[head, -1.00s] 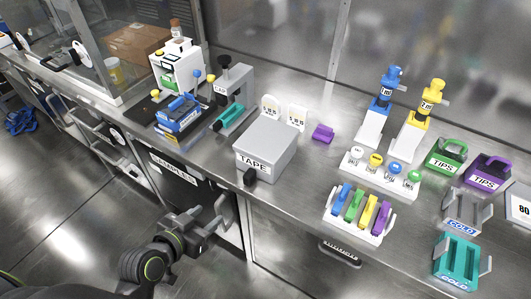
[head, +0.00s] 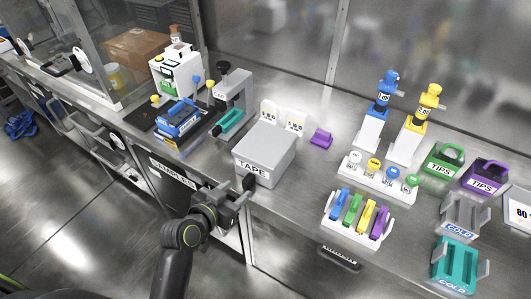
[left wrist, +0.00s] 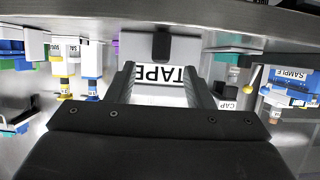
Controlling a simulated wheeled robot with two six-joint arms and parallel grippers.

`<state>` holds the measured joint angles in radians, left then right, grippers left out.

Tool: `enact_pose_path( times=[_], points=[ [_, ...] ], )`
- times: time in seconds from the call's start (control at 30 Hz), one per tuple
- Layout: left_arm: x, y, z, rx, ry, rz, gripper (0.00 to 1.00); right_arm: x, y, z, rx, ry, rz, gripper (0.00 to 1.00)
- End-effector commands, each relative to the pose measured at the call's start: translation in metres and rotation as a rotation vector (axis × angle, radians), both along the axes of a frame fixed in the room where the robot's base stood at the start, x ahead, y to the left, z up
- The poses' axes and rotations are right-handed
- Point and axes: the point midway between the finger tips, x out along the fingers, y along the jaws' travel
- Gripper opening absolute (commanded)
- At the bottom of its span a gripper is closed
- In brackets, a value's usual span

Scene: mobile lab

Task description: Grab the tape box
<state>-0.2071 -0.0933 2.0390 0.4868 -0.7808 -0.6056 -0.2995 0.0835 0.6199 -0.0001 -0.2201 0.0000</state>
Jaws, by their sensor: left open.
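The tape box (head: 264,150) is a grey closed box with a white TAPE label and a dark knob (head: 249,183) low on its front. It stands at the front edge of the counter. My left gripper (head: 238,193) is open, just in front of the box near the knob and counter edge. In the left wrist view, which is upside down, the tape box (left wrist: 180,48) shows beyond and between the open fingers (left wrist: 160,84). Nothing is held, and contact with the box cannot be told. My right gripper is out of view.
The metal counter (head: 305,180) carries a rack of colored tubes or clips (head: 357,218) right of the box. A grey stand with a teal item (head: 230,122) is to its left, two white cards (head: 282,117) behind. Cabinet fronts (head: 172,187) lie below the edge.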

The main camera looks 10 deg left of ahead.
Motion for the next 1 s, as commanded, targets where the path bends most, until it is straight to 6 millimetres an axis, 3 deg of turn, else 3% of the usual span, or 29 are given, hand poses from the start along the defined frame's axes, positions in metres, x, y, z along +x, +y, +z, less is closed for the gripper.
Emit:
enact_pose_path(
  times=[0.17, 0.57, 0.87, 1.0],
  points=[
    [0.007, -0.003, -0.002, 0.000, 0.000, 0.000, 0.47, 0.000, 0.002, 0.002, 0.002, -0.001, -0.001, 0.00],
    [0.046, -0.015, -0.018, -0.001, 0.000, 0.001, 0.47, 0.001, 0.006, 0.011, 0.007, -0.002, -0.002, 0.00],
    [0.050, -0.016, -0.020, 0.000, 0.000, 0.002, 0.47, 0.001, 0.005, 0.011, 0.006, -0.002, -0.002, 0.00],
    [0.050, -0.016, -0.020, 0.000, 0.000, 0.002, 0.33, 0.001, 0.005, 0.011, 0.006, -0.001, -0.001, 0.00]
  ],
)
